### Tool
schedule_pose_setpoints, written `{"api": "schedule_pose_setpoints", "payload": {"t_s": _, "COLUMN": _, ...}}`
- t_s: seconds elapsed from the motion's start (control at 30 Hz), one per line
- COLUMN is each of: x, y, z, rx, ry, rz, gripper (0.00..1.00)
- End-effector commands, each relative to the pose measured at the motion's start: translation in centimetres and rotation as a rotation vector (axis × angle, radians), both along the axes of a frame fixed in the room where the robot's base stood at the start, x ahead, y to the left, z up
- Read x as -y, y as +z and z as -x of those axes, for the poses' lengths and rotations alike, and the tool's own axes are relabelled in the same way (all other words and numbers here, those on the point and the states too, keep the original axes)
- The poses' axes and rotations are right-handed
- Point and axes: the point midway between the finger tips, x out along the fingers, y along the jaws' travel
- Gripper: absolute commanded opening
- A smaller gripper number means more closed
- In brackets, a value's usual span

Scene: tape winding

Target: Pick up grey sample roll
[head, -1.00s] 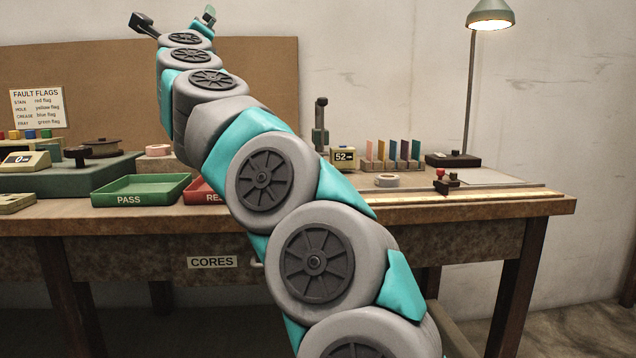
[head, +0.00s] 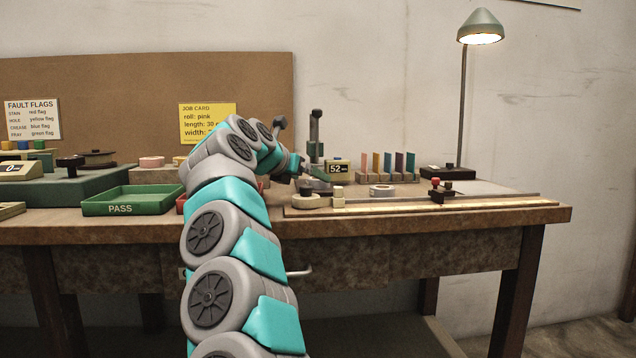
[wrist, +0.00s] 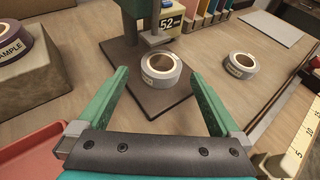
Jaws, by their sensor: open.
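In the wrist view, a grey roll with a small pale label (wrist: 161,83) lies flat on a dark square plate (wrist: 122,58) under the "52" gauge. A second grey roll with a yellowish label (wrist: 240,75) lies on the bench to its right; it also shows in the head view (head: 382,191). Both labels are too small to read, so I cannot tell which is the sample. My gripper (wrist: 160,78) is open and empty, its fingers on either side of the roll on the plate and apart from it. In the head view, my gripper (head: 308,172) is by the gauge.
A purple roll marked SAMPLE (wrist: 12,50) sits on a block at left. The gauge (head: 337,168) stands just beyond the plate. A green PASS tray (head: 125,205) is at left.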

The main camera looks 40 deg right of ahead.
Motion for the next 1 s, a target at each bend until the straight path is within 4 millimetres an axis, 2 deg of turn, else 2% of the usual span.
{"api": "schedule_pose_setpoints", "payload": {"t_s": 0.1, "x": 1.8, "y": -0.3, "z": -0.3, "rx": -0.001, "ry": -0.006, "rz": 0.003, "gripper": 1.00}}
{"api": "schedule_pose_setpoints", "payload": {"t_s": 0.23, "x": 3.1, "y": -0.9, "z": -0.9, "rx": -0.001, "ry": -0.002, "rz": 0.005, "gripper": 1.00}}
{"api": "schedule_pose_setpoints", "payload": {"t_s": 0.57, "x": 3.5, "y": -1.3, "z": -1.1, "rx": 0.000, "ry": 0.002, "rz": 0.003, "gripper": 0.99}}
{"api": "schedule_pose_setpoints", "payload": {"t_s": 1.0, "x": 3.5, "y": -1.3, "z": -1.1, "rx": -0.001, "ry": 0.001, "rz": 0.003, "gripper": 0.49}}
